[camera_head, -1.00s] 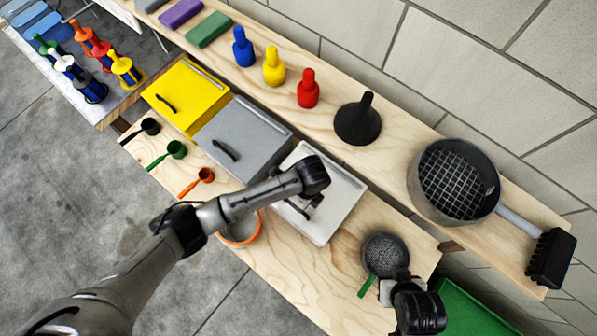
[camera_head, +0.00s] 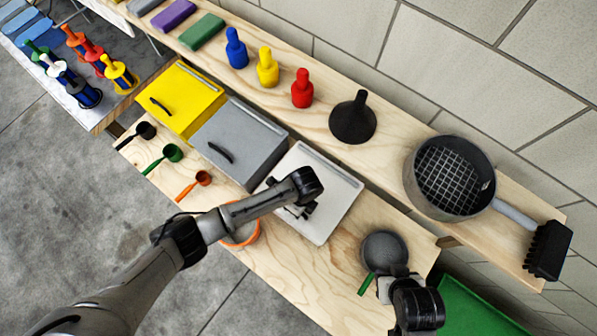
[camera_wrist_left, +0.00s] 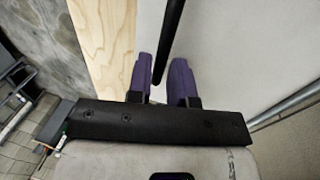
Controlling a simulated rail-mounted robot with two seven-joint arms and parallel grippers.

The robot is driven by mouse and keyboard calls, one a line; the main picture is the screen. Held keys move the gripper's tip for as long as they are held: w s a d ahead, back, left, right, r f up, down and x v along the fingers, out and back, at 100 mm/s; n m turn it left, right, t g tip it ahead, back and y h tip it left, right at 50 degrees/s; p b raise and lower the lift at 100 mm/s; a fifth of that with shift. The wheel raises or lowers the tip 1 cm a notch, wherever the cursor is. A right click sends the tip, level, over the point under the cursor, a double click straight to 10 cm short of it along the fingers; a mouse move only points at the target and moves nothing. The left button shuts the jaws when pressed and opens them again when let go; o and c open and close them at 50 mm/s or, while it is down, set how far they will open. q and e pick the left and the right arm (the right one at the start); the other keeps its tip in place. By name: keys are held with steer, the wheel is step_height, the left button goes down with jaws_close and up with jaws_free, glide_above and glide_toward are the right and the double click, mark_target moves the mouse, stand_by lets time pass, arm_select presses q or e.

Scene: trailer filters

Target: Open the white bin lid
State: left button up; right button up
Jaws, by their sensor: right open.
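The white bin (camera_head: 340,196) stands at the right end of the row of bins, with its flat lid shut. Its black handle (camera_wrist_left: 171,38) shows in the left wrist view, between the two purple fingers of my left gripper (camera_wrist_left: 164,82). The fingers are apart, with a gap beside the handle, and do not look closed on it. In the head view my left gripper (camera_head: 297,211) is over the front part of the white lid, and my wrist hides most of the handle. My right gripper (camera_head: 386,284) is open beside the sieve with the green handle (camera_head: 384,250).
A grey bin (camera_head: 240,140) and a yellow bin (camera_head: 183,97) stand to the left. An orange-rimmed bowl (camera_head: 243,236) lies under my left arm. The shelf behind holds bottles, a black funnel (camera_head: 353,121) and a pot (camera_head: 450,178). A green container (camera_head: 470,308) is at lower right.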

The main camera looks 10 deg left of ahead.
arm_select(q)
steer(key=shift+c, duration=1.4)
jaws_close()
steer(key=shift+r, duration=0.1)
